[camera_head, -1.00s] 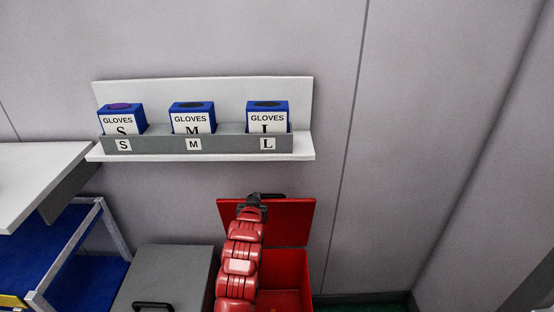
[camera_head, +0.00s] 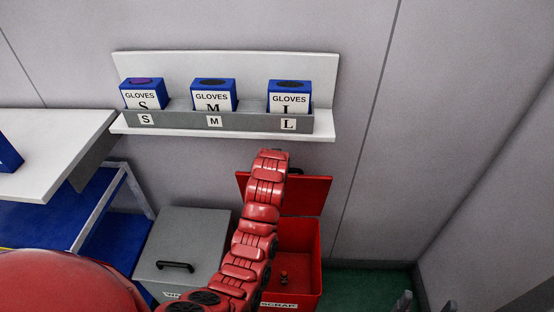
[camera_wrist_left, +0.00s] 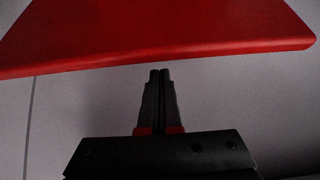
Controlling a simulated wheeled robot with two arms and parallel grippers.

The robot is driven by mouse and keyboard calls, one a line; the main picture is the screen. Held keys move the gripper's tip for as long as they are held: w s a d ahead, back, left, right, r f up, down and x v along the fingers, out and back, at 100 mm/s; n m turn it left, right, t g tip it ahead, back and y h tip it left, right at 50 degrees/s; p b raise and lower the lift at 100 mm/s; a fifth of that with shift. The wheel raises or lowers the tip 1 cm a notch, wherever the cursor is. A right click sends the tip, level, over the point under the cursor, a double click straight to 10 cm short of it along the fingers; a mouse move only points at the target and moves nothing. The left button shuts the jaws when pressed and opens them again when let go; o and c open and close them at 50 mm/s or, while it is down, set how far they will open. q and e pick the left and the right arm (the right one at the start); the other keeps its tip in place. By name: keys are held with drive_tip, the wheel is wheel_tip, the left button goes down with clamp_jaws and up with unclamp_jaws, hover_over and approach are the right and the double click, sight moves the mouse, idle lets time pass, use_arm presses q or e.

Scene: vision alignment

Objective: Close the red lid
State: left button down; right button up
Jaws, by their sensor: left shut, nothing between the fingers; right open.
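The red lid (camera_head: 308,196) stands open and raised at the back of the red bin (camera_head: 312,260), near the wall. My left arm crosses in front of the bin and lid, and its end is at the lid's top edge; the left gripper is hidden there in the head view. In the left wrist view, the left gripper (camera_wrist_left: 160,72) is shut and empty, with its tips just short of the edge of the lid (camera_wrist_left: 165,30). I cannot tell whether they touch. My right gripper (camera_head: 426,302) shows its two spread fingertips at the bottom right, open and away from the bin.
A grey lidded bin (camera_head: 190,237) with a black handle stands left of the red bin. A wall shelf (camera_head: 322,136) with several blue glove boxes hangs above. A white table (camera_head: 60,135) and blue cart (camera_head: 110,235) are at left. Green floor (camera_head: 365,280) is free at right.

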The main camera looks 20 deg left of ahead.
use_arm(q)
drive_tip(key=shift+p+x, duration=0.35)
drive_tip(key=shift+x, duration=0.85)
drive_tip(key=shift+w+f, duration=0.25)
drive_tip(key=shift+w, duration=0.1)
drive_tip(key=shift+s+f, duration=0.15)
